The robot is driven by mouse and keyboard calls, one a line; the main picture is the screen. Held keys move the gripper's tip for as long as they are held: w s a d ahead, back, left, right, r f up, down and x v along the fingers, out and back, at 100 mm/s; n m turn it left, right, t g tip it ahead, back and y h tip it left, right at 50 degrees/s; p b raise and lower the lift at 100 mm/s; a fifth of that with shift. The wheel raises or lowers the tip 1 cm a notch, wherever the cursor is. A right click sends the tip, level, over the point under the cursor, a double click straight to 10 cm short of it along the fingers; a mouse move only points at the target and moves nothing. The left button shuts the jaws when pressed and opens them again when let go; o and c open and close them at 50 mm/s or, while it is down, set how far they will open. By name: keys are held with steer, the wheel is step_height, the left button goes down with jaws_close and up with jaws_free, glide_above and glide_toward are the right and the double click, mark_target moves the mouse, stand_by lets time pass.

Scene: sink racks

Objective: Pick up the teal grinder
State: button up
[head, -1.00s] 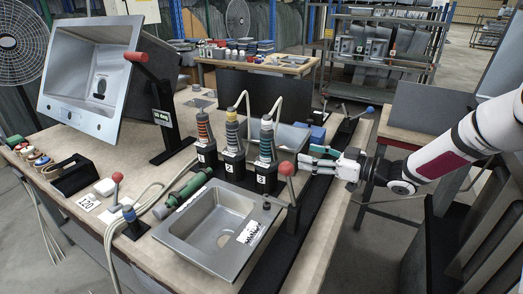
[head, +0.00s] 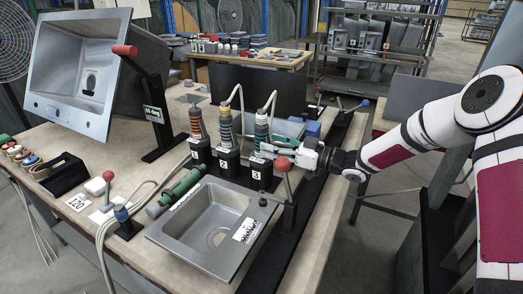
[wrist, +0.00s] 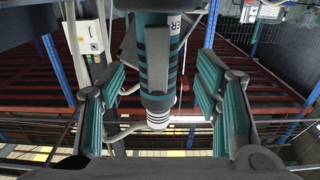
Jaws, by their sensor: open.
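The teal grinder (head: 262,130), banded in teal and black, stands upright in the black holder marked 3 (head: 260,172). My gripper (head: 277,147) is at its right side, fingers pointing left toward it. In the wrist view the grinder (wrist: 158,62) hangs between the two open, teal-padded fingers of my gripper (wrist: 161,78), with a gap on each side. A white ribbed end and part of a white label show on it. In the head view the fingers partly overlap the grinder's lower part and holder.
Two other banded tools stand in holders 1 (head: 197,124) and 2 (head: 225,128), close to the left. A red-knobbed lever (head: 284,170) and a steel sink (head: 212,228) are in front. A green cylinder (head: 182,188) lies left. Hoses rise from the tools.

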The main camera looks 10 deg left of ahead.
mark_target(261, 110)
steer(key=x, duration=0.4)
steer(key=shift+w+a+f, duration=0.15)
steer(key=shift+f, duration=0.05)
jaws_close()
steer(key=shift+r, duration=0.15)
step_height(261, 110, up, 10)
stand_by(0.4)
steer(key=shift+r+p, duration=0.1)
steer(key=shift+p, duration=0.25)
